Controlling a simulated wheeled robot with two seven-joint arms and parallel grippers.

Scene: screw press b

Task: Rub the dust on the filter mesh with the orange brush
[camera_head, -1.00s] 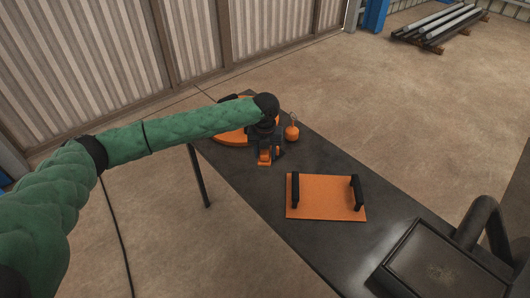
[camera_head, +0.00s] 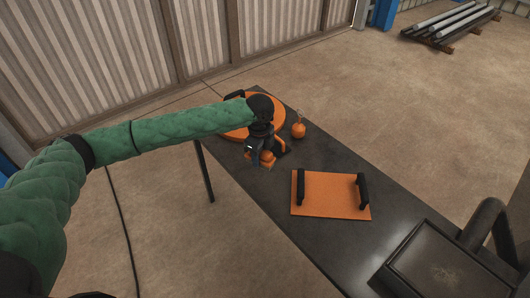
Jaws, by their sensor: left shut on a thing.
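My left gripper (camera_head: 260,152) is at the far end of the dark table and points down. It is shut on a small orange thing (camera_head: 267,157), which I take to be the orange brush; the fingers and wrist hide much of it. I cannot tell whether it touches the table top. The filter mesh seems to be the dark framed panel (camera_head: 425,268) at the lower right, with a faint pale dusty patch (camera_head: 445,272) on it. The left gripper is far from this panel. My right gripper is not in view.
An orange board (camera_head: 331,205) with two black handles lies mid-table. An orange disc (camera_head: 270,106) lies behind my left gripper, and a small round orange thing (camera_head: 298,131) stands to its right. A thick dark curved tube (camera_head: 484,218) rises beside the panel. Bare table (camera_head: 375,240) separates board and panel.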

